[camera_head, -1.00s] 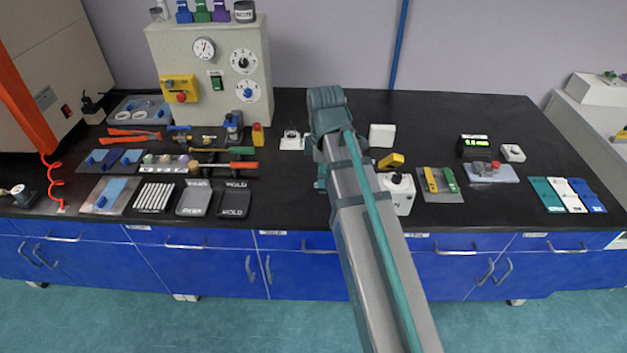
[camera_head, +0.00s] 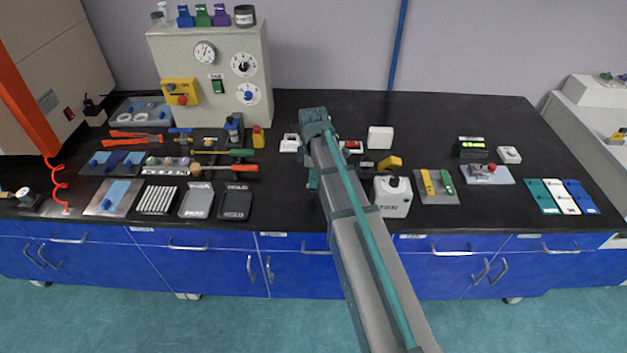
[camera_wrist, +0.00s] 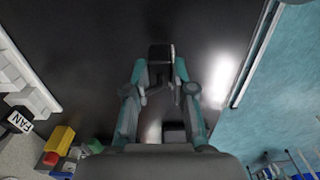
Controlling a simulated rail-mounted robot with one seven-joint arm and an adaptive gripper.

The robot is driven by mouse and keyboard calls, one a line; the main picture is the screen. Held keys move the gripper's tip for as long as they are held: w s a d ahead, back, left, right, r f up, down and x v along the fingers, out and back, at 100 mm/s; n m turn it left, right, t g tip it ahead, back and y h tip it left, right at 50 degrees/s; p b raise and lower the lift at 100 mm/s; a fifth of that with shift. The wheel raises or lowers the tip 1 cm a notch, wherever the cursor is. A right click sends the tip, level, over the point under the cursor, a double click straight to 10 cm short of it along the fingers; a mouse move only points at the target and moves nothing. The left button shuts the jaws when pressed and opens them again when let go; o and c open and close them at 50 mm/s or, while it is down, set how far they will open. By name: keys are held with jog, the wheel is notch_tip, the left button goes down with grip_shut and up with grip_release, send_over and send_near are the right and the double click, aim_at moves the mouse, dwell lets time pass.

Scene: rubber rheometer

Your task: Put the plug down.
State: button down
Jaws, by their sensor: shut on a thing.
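In the wrist view my gripper (camera_wrist: 160,80) has its two teal-and-grey fingers closed in around a small dark block with a pale edge, which appears to be the plug (camera_wrist: 160,54). The plug sits between the fingertips over the black bench top (camera_wrist: 85,50). I cannot tell whether it touches the surface. In the head view my arm hides the gripper and the plug; only the wrist shows, above the middle of the bench.
A white box with a dark knob (camera_head: 393,197) stands right of my arm, with a yellow piece (camera_head: 389,163) behind it.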

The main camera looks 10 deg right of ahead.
jog(key=shift+f, duration=0.7)
jog(key=shift+f, duration=0.15)
jog(key=c, duration=1)
grip_release()
notch_tip(320, 180, up, 12)
jog(key=shift+r+b, duration=0.15)
jog(key=shift+b, duration=0.85)
